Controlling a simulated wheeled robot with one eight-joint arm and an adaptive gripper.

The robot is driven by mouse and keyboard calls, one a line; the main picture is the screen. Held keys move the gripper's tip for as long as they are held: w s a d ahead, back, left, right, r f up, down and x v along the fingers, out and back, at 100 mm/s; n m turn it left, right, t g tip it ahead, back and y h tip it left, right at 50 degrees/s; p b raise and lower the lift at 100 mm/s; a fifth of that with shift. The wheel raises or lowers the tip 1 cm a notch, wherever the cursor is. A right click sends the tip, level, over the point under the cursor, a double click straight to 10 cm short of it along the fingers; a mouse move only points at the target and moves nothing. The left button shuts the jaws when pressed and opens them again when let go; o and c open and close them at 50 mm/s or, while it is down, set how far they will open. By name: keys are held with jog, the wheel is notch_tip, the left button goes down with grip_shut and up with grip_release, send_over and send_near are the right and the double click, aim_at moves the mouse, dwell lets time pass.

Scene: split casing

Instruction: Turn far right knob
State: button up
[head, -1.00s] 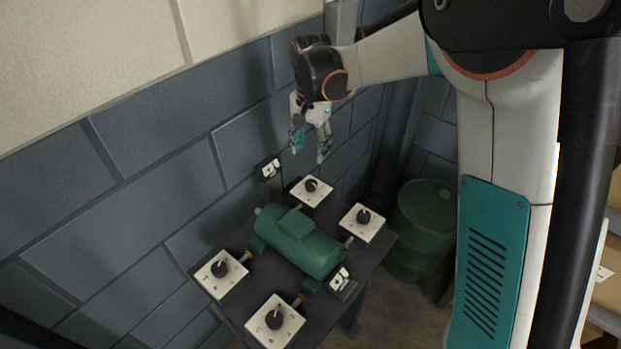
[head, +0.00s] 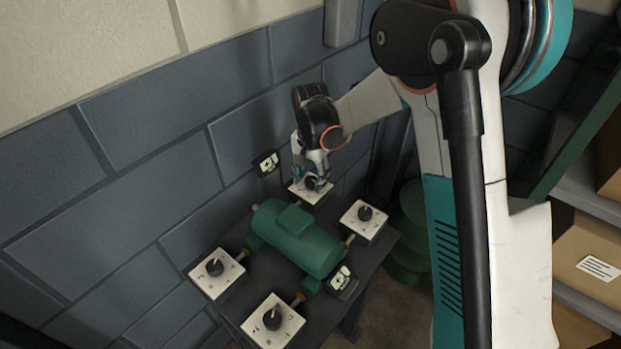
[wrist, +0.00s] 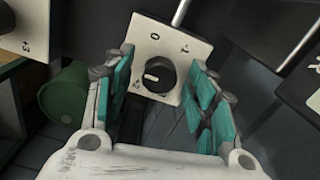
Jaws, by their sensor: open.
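Several white plates with black knobs stand around a green motor-like cylinder (head: 297,238). My gripper (head: 309,181) is at the knob plate farthest back (head: 299,194) in the head view, partly covering its knob. In the wrist view this black knob (wrist: 158,74) sits between my two open teal-padded fingers, on a white plate (wrist: 168,48) marked 0, 1 and 2. The fingers lie to its left and right, and I see no contact. The knob's white pointer mark points left in the wrist view. Another knob (head: 364,212) stands to the right, apart from my gripper.
Two more knobs, at left (head: 214,267) and front (head: 272,318), share the dark table (head: 240,315). Small dial-like displays stand at the back (head: 268,163) and front right (head: 341,279). A green barrel (head: 408,240) stands right of the table. The block wall (head: 160,140) is close behind.

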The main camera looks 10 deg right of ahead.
jog(key=c, duration=1.1)
jog(key=shift+o, duration=0.2)
jog(key=shift+n, duration=0.4)
jog(key=n, duration=0.4)
jog(key=shift+n, duration=0.3)
jog(key=n, duration=0.4)
jog(key=shift+d+n, duration=0.1)
jog(key=shift+n, duration=0.2)
jog(key=n, duration=1.3)
jog(key=shift+d+n, duration=0.1)
jog(key=shift+n, duration=0.3)
